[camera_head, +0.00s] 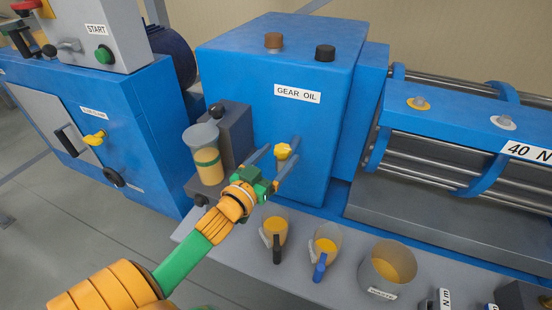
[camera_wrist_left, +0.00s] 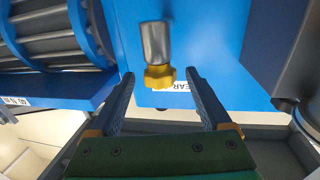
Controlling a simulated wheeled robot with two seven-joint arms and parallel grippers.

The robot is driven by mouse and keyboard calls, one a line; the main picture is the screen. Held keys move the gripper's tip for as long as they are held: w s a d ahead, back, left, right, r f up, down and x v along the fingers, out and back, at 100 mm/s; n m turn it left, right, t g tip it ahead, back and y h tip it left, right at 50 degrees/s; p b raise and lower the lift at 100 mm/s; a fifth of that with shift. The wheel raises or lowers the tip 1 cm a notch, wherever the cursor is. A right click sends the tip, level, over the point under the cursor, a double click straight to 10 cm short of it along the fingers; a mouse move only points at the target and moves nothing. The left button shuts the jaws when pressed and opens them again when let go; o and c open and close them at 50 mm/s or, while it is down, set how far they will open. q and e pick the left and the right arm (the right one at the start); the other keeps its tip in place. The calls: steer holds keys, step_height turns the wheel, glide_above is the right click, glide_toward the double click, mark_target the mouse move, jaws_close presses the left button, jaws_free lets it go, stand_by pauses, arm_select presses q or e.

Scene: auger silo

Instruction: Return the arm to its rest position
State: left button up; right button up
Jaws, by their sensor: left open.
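My left arm comes in from the lower left in the head view. Its green and orange left gripper (camera_head: 279,148) is open in front of the blue gear oil housing (camera_head: 257,110). A yellow knob (camera_head: 283,152) on the front of that housing shows at the fingertips. In the left wrist view the yellow knob (camera_wrist_left: 159,77) with its grey metal stem (camera_wrist_left: 156,42) sits between the two spread fingers, with gaps at both sides. Nothing is held. My right gripper is not in view.
A clear cup of yellow oil (camera_head: 206,162) stands left of the gripper by a grey block (camera_head: 234,132). Two jugs (camera_head: 275,232) (camera_head: 325,247) and a wider container (camera_head: 387,268) stand on the grey ledge below. Blue machinery with rods (camera_head: 465,125) is right; a control cabinet (camera_head: 95,130) left.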

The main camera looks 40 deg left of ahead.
arm_select(q)
steer(key=shift+s, duration=0.6)
steer(key=s+d+f+g, duration=0.2)
steer(key=s+f+g, duration=0.1)
steer(key=f, duration=0.3)
steer(key=s+d+f+g, duration=0.2)
steer(key=s+f+g, duration=0.1)
steer(key=f, duration=0.3)
steer(key=s+d+f+m+g+h, duration=0.1)
steer(key=s+d+f+g, duration=0.3)
steer(key=s, duration=0.3)
steer(key=s+d+f+m+g, duration=0.2)
steer(key=s+d+f+g, duration=0.15)
steer(key=s, duration=0.25)
step_height(320, 180, down, 16)
steer(key=s+g, duration=0.2)
steer(key=s+a+f+g, duration=0.1)
steer(key=s+a+f, duration=0.1)
steer(key=s+f, duration=0.9)
steer(key=shift+s+a+f, duration=0.2)
steer(key=shift+s, duration=0.9)
steer(key=shift+g, duration=0.25)
